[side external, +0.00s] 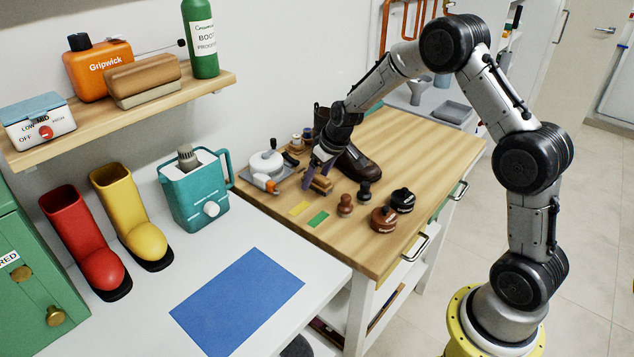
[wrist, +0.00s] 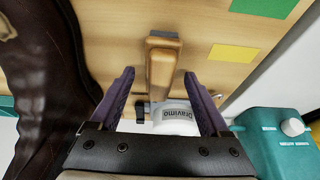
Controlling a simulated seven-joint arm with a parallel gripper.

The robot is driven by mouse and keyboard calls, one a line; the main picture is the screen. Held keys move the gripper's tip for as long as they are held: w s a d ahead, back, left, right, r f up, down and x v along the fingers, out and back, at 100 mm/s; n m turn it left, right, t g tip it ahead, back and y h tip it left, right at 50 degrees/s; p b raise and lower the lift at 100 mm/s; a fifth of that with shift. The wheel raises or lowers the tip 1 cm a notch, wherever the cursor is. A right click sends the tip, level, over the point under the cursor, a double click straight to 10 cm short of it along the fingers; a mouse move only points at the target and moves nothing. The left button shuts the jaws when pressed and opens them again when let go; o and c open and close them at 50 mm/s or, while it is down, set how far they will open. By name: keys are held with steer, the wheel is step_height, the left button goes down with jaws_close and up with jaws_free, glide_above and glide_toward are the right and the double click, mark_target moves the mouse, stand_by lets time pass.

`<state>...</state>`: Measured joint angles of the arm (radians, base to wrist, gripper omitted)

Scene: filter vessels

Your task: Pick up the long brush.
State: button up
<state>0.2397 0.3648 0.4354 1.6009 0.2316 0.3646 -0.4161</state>
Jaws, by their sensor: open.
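A long wooden-handled brush (wrist: 161,66) lies on the wooden worktop, seen from above in the wrist view. It also shows in the side view (side external: 321,185), close under my gripper (side external: 314,172). My gripper (wrist: 159,82) is open, its two purple fingers spread on either side of the brush's line, with gaps to both sides. The fingers do not touch the brush. The end of the brush nearest the wrist is partly hidden by a white device labelled Dravimo (wrist: 175,112) or lies beside it; I cannot tell which.
A dark brown boot (side external: 358,163) stands close beside my gripper. A yellow card (side external: 300,208) and a green card (side external: 318,219) lie in front of it. Small brown and black pots (side external: 384,219) stand to the right. The worktop's right part is clear.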

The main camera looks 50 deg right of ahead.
mark_target(317, 175)
steer(key=shift+c, duration=0.2)
jaws_close()
steer(key=shift+r, duration=0.2)
steer(key=shift+r, duration=0.25)
step_height(317, 175, up, 2)
steer(key=shift+r, duration=0.1)
steer(key=s+r, duration=0.2)
steer(key=r, duration=0.1)
steer(key=s+r, duration=0.2)
steer(key=shift+a+r, duration=0.1)
steer(key=shift+a, duration=0.25)
steer(key=s+a+r, duration=0.2)
steer(key=s+r, duration=0.2)
steer(key=s, duration=0.5)
steer(key=shift+s+r, duration=0.35)
steer(key=shift+s, duration=0.05)
